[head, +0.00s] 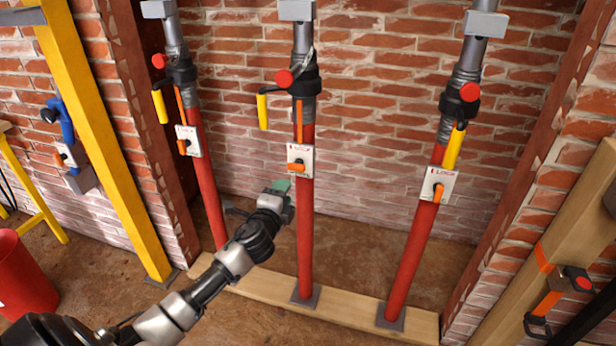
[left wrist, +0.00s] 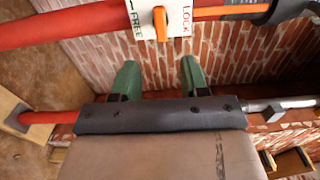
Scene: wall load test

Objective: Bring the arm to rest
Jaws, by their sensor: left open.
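My left gripper (head: 280,188) is open and empty, just left of the middle red prop (head: 306,225) and below its white lock plate (head: 300,160). Its two green fingers (left wrist: 158,78) stand apart in the left wrist view, with brick wall between them. A red prop (left wrist: 75,25) crosses the top of that view beyond the fingertips, not between them. Its plate (left wrist: 140,20) reads FREE and LOCK, and its orange lever (left wrist: 160,23) stands crosswise to the prop. My left arm reaches in from the lower left. My right gripper is not in view.
A left red prop (head: 208,195) and a right red prop (head: 415,250) stand on the same wooden sill (head: 265,292). A yellow post (head: 110,140) and a red bin (head: 25,280) are at left. A timber with an orange clamp (head: 545,300) is at right.

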